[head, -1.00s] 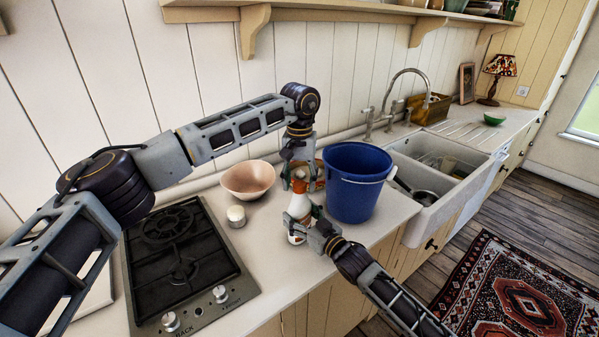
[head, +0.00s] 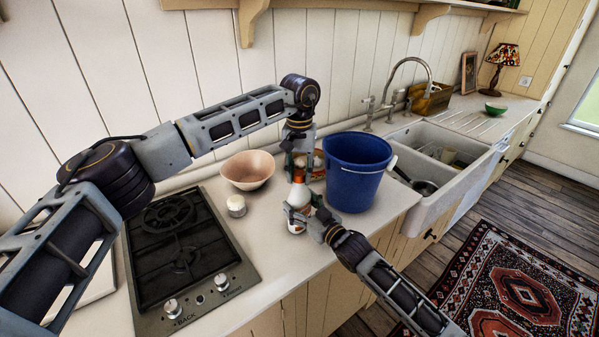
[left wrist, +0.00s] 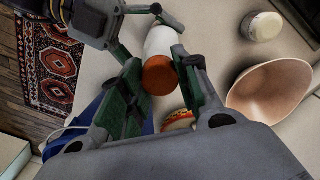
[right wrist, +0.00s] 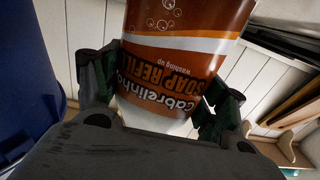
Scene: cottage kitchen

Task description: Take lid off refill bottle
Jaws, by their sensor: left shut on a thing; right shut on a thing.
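The refill bottle (head: 298,195), white with orange-brown, stands upright over the counter beside the blue bucket. Its label, reading "soap refill", fills the right wrist view (right wrist: 175,65). My right gripper (head: 300,213) is shut on the bottle's body from the front right. My left gripper (head: 299,170) comes down from above and is shut on the orange-brown lid (left wrist: 159,76) at the bottle's top. In the left wrist view the lid sits in line with the white bottle. I cannot tell whether there is a gap between them.
The blue bucket (head: 358,180) stands close on the right. A pinkish bowl (head: 248,171) and a small white pot (head: 236,206) are on the left, near the hob (head: 180,250). An orange tin (left wrist: 178,120) stands behind the bottle. The sink (head: 445,165) is farther right.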

